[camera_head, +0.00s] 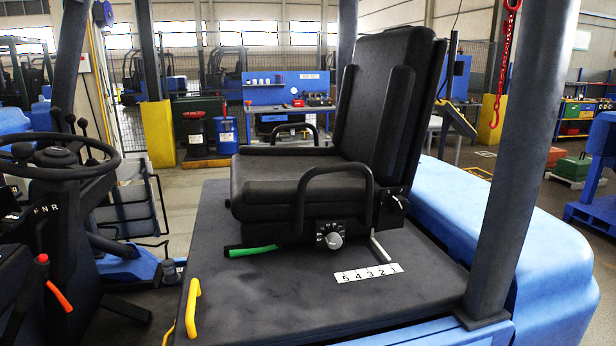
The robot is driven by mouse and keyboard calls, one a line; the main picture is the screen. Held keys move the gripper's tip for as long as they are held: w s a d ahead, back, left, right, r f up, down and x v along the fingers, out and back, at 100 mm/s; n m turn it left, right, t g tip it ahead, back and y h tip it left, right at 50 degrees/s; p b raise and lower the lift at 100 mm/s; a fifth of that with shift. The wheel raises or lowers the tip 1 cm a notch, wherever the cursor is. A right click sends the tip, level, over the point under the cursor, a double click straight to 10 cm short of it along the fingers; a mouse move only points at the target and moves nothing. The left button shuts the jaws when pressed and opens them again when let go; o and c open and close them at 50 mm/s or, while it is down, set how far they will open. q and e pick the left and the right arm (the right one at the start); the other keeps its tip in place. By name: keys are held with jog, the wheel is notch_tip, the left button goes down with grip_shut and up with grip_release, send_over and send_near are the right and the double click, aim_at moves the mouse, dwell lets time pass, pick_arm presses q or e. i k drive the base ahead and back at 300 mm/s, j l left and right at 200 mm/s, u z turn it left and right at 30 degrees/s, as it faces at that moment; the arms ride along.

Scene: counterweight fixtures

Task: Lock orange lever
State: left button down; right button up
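The orange lever (59,296) is a short bar at the lower left, beside the dark steering column of a blue forklift. It slopes down to the right from the dark console. I cannot tell from this view whether it is locked. Neither of my grippers is in view, and nothing is seen touching the lever.
The black steering wheel (62,152) is above the lever, and a red-knobbed stick (42,259) stands just left of it. The black seat (303,184) has a green lever (253,250) below it. A yellow handle (193,307) is on the seat base's left edge. A dark pillar (522,150) rises at right.

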aim_at(64, 303)
jog(key=u, duration=1.45)
